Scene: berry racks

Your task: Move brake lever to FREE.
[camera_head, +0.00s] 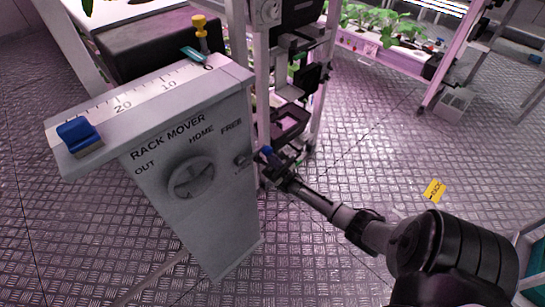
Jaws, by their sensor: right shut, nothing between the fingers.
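The rack mover (205,235) is a grey box stand on the left of the head view. Its front carries the words RACK MOVER, OUT, HOME and FREE. The brake lever seems to be the small dark pivot (242,160) at the panel's right edge, below FREE, with a blue end (266,151) sticking out to the right. A smaller label below the pivot is too small to read. My right gripper (274,163) is shut and empty, close beside the blue end; I cannot tell whether they touch. My left gripper is not in view.
A round dial (191,178) sits on the panel. A rack post (262,75) stands just behind my gripper. A yellow tag (434,190) lies on open floor.

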